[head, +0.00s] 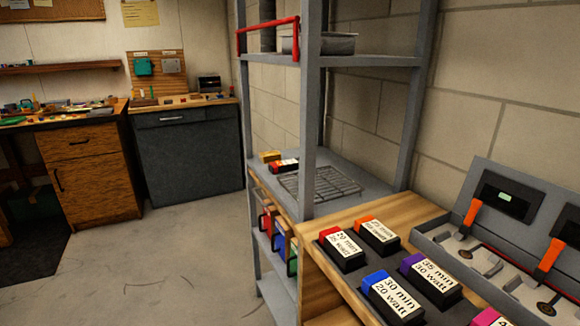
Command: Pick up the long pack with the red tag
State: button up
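A black pack with a red end and a white label (346,252) lies on the wooden bench at lower middle right, on a dark mat. Its label seems to read 20 min, 25 watt. A smaller-looking dark pack with a red part (284,166) lies farther back on the grey shelf, left of a wire rack. I cannot tell from here which of the two is longer. My gripper is not in view.
Orange (378,236), blue (393,298) and purple (431,281) ended packs lie close by on the bench (320,270). A grey charger unit (500,240) stands at right. Grey shelf posts (311,110) rise behind. Floor (180,265) at left is clear.

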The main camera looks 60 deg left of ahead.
aim_at(280, 167)
jog(key=u, duration=1.75)
jog(key=i+j, duration=0.45)
jog(key=j, duration=0.15)
jog(key=i+j, duration=0.95)
jog(key=j, duration=0.3)
jog(key=i+j, duration=0.2)
jog(key=i, duration=0.2)
jog(key=i+j, duration=0.15)
jog(key=i, duration=0.25)
jog(key=i+j+z, duration=0.1)
jog(key=i, duration=0.3)
jog(key=j, duration=0.1)
